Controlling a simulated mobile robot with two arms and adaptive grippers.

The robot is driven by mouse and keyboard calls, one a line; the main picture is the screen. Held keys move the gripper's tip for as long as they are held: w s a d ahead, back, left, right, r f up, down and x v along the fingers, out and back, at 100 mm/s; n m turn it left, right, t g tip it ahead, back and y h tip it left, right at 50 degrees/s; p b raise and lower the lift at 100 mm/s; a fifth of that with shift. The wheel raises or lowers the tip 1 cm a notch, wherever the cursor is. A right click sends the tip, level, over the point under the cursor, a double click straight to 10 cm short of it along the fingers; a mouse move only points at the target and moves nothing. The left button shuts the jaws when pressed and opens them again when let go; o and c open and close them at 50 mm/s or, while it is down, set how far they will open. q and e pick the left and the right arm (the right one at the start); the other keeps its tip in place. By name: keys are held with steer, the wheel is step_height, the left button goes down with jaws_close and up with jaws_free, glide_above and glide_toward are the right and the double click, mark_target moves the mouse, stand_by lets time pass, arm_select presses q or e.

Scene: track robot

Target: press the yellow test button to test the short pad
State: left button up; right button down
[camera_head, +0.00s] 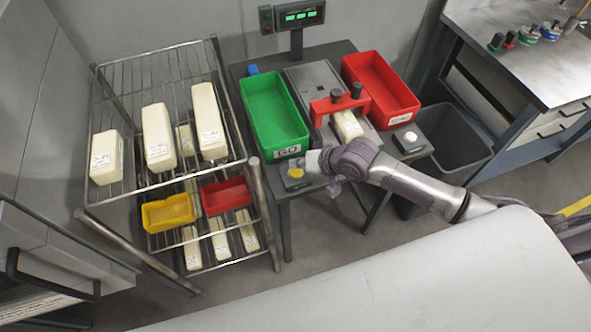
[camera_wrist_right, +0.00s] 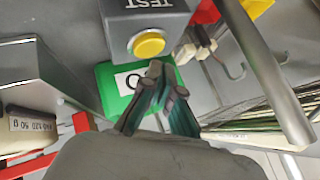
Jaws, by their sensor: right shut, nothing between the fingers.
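The yellow test button (camera_head: 296,173) sits on a small dark box at the table's front left corner. In the right wrist view the yellow button (camera_wrist_right: 149,43) is on a grey box marked TEST. My right gripper (camera_wrist_right: 165,78) is shut and empty, its fingertips close to the button; I cannot tell whether they touch. In the head view the right gripper (camera_head: 311,168) is just right of the button, fingertips hard to make out. A pale pad (camera_head: 347,125) lies in the test fixture under a red clamp (camera_head: 337,103). My left gripper is not in view.
A green bin (camera_head: 304,137) and a red bin (camera_head: 408,108) flank the fixture. A display (camera_head: 299,15) with green digits stands behind. A white button (camera_head: 410,137) is at front right. A wire rack (camera_head: 100,205) with pale blocks stands left, a grey bin (camera_head: 485,152) right.

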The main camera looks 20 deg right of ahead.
mark_target(298, 172)
steer(key=shift+f, duration=0.1)
stand_by(0.7)
steer(key=shift+f, duration=0.3)
steer(key=shift+f, duration=0.5)
stand_by(0.8)
steer(key=shift+r+p, duration=0.9)
steer(key=shift+p, duration=0.05)
step_height(298, 172, up, 5)
steer(key=p, duration=0.5)
